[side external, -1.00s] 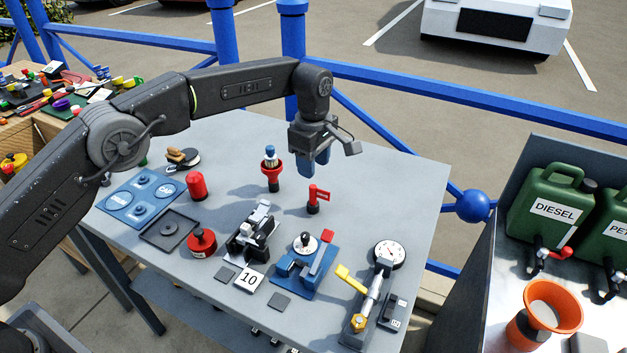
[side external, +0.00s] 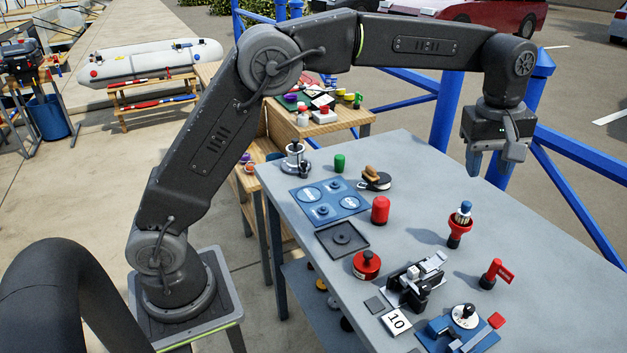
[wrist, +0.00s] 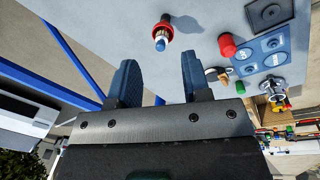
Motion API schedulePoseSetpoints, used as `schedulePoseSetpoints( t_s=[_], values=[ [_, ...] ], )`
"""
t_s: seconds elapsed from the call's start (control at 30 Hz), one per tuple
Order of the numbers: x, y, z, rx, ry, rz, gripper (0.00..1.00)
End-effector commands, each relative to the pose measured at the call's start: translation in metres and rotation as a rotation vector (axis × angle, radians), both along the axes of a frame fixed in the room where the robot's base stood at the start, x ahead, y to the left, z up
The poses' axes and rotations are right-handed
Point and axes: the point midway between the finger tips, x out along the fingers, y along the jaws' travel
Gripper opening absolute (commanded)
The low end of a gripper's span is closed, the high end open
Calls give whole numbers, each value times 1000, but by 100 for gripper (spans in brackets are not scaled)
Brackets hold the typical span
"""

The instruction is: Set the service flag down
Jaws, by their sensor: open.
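The small red service flag (side external: 497,273) stands on the grey table, its red plate pointing right from a dark-based post. My gripper (side external: 487,165) is up in the air above the table's far edge, apart from the flag, with nothing between its fingers. In the wrist view the two blue fingers of my gripper (wrist: 158,85) are spread apart and empty. The flag does not show in the wrist view.
A red holder with a blue-topped piece (side external: 460,225) stands near the flag. A red cylinder (side external: 380,210), a blue panel (side external: 329,201), a black clamp-like fixture (side external: 416,281) and a blue fixture (side external: 462,330) share the table. Blue railing (side external: 580,215) runs behind. Bare table lies around the flag.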

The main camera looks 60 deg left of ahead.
Motion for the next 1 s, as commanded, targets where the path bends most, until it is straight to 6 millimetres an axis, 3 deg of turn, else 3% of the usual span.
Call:
schedulePoseSetpoints(
  t_s=[0.03,0.13,0.37,0.57,0.7,0.83,1.0],
  values=[
    [-17,12,17,5,-27,-53,44],
    [-51,32,38,23,-76,-177,44],
    [-141,72,59,95,-185,-456,44],
    [-223,97,44,191,-270,-695,44],
    [-270,108,19,264,-313,-838,44],
    [-297,113,-1,315,-335,-930,44],
    [-310,115,-14,345,-346,-982,44]
  ],
)
